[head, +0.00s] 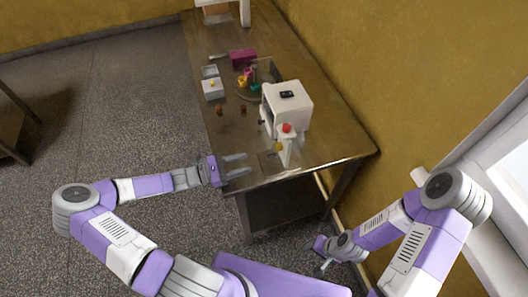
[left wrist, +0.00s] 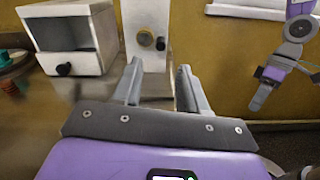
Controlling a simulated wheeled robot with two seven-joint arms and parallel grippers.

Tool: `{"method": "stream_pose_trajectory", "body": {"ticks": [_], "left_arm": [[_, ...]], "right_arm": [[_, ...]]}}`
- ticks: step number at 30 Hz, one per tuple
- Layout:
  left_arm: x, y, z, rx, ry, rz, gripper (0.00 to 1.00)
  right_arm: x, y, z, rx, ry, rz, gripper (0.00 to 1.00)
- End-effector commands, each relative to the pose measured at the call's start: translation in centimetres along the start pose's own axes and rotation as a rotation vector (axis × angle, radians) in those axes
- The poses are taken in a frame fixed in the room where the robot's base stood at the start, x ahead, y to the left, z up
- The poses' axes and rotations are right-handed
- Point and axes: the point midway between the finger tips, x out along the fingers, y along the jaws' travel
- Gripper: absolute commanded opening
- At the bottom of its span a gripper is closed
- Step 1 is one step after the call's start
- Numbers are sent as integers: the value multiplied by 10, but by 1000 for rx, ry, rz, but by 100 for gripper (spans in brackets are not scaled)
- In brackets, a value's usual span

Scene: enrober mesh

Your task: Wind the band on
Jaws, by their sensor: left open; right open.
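A white box-shaped machine (head: 287,105) with a dark panel on top stands on the steel table. At its near side is a white upright plate (head: 285,150) with a red knob (head: 287,127) on top. In the left wrist view the plate (left wrist: 146,18) carries a round brass-coloured part (left wrist: 146,39) and a small dark knob (left wrist: 160,44). My left gripper (head: 246,165) is open and empty at the table's near left edge, its fingers pointing towards the plate, apart from it. My right gripper (head: 327,264) is low, off the table's near right side. I cannot make out the band.
A white box with a drawer (left wrist: 73,62) and black knob shows left in the left wrist view. Further back are a magenta box (head: 243,56), white containers (head: 212,89) and small coloured parts (head: 245,78). A yellow wall borders the right side. The table's front left is clear.

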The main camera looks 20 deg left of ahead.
Motion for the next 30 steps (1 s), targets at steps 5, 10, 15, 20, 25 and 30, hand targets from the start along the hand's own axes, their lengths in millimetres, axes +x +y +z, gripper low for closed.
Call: {"method": "stream_pose_trajectory", "body": {"ticks": [5, 10, 15, 20, 25, 30], "left_arm": [[22, 1, 2, -3, -10, 2, 42], [50, 0, 2, -4, -9, 1, 42], [68, 0, 1, -2, -6, 2, 42], [73, 0, 1, -1, -3, 2, 42], [73, 0, 1, -1, -3, 2, 42], [73, 0, 1, -1, -3, 2, 19]], "right_arm": [[0, 0, 0, 0, -1, 0, 42], [1, 0, 0, 0, 0, 0, 42], [1, 0, 0, 0, 0, 0, 42], [1, 0, 0, 0, 0, 0, 42], [1, 0, 0, 0, 0, 0, 42], [1, 0, 0, 0, 0, 0, 42]]}}
